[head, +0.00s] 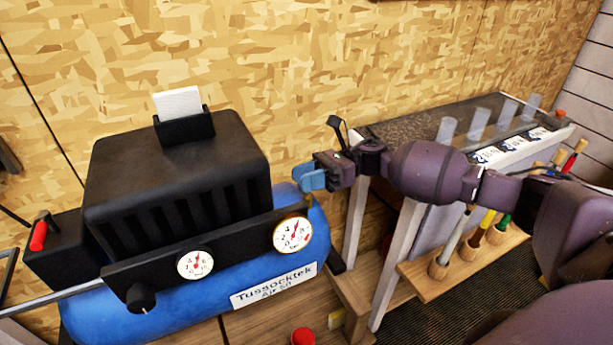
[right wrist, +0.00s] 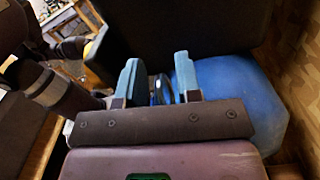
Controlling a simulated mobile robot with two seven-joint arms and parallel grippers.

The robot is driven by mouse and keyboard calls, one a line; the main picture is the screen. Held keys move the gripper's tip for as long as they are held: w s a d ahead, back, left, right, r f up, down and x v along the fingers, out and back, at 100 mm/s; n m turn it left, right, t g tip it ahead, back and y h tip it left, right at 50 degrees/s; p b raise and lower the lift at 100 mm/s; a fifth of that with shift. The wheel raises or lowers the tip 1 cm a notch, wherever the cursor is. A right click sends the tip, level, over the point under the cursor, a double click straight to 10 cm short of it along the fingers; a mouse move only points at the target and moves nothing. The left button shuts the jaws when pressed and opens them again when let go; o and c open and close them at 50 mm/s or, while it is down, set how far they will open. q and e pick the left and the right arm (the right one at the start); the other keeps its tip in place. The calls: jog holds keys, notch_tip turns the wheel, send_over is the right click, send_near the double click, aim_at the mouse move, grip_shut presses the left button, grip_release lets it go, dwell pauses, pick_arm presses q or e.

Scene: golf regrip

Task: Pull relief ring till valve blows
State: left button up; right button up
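The compressor has a blue tank (head: 150,315) with a "Tussocktek" label and a black motor cover (head: 180,165). Two white gauges (head: 293,234) (head: 195,264) sit on its front panel. My right gripper (head: 312,177) is at the tank's right end, above and behind the larger gauge. In the right wrist view its blue fingers (right wrist: 158,82) stand apart. A small dark round part (right wrist: 161,88) shows between them, with gaps at its sides. I cannot tell whether it is the relief ring. The valve is not clearly seen in the head view. My left gripper is out of view.
A red switch (head: 39,236) is on a black box at the left, and a black knob (head: 140,298) is below the panel. A bench (head: 400,128) with a wooden rack (head: 440,277) of golf clubs stands at the right. A red knob (head: 303,337) is at the bottom.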

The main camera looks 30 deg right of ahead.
grip_shut()
jog(key=shift+r, duration=0.65)
grip_release()
jog(key=shift+s, duration=0.1)
